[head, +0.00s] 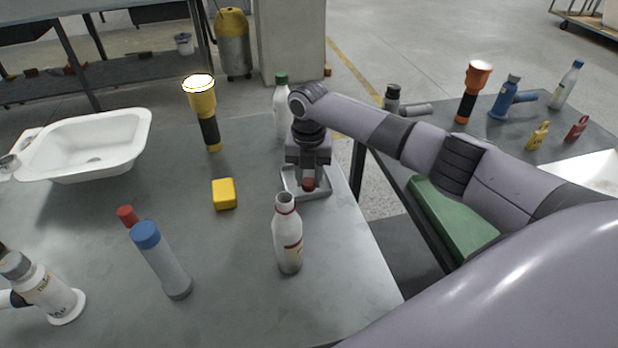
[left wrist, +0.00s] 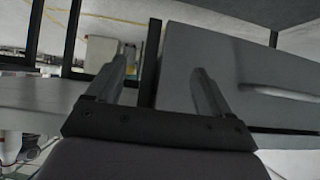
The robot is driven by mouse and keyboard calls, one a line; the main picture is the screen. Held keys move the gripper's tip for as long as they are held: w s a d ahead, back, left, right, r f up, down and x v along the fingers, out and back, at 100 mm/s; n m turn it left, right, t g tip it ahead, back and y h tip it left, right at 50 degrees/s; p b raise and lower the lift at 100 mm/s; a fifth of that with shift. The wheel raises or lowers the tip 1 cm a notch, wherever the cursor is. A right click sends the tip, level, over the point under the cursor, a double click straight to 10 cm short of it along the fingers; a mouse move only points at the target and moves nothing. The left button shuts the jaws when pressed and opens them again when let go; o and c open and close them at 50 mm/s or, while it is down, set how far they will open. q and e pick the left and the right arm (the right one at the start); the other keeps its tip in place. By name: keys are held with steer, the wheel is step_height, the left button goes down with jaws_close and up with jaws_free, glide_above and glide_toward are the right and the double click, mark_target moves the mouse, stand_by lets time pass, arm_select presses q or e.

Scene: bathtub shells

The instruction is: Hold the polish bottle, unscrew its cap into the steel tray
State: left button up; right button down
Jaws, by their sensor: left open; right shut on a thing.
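The white polish bottle (head: 288,240) with red markings stands upright near the table's right edge; its neck is open and bare. My right gripper (head: 308,180) is behind it, pointing down, shut on a small dark red cap (head: 308,184). The cap is over the small steel tray (head: 291,187); my gripper hides part of the tray, and I cannot tell whether the cap touches its floor. My left gripper (left wrist: 163,85) is open and empty in the left wrist view, and out of the head view.
A yellow block (head: 224,194), a blue-capped grey cylinder (head: 162,262), a red-topped item (head: 127,216), a yellow-black torch (head: 203,115), a green-capped bottle (head: 281,105) and a white tub shell (head: 90,145) stand around. A gap separates the right-hand table (head: 500,155).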

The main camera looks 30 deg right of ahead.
mark_target(309, 180)
steer(key=shift+f, duration=0.5)
steer(key=shift+f, duration=0.1)
steer(key=c, duration=0.8)
jaws_free()
step_height(309, 180, up, 12)
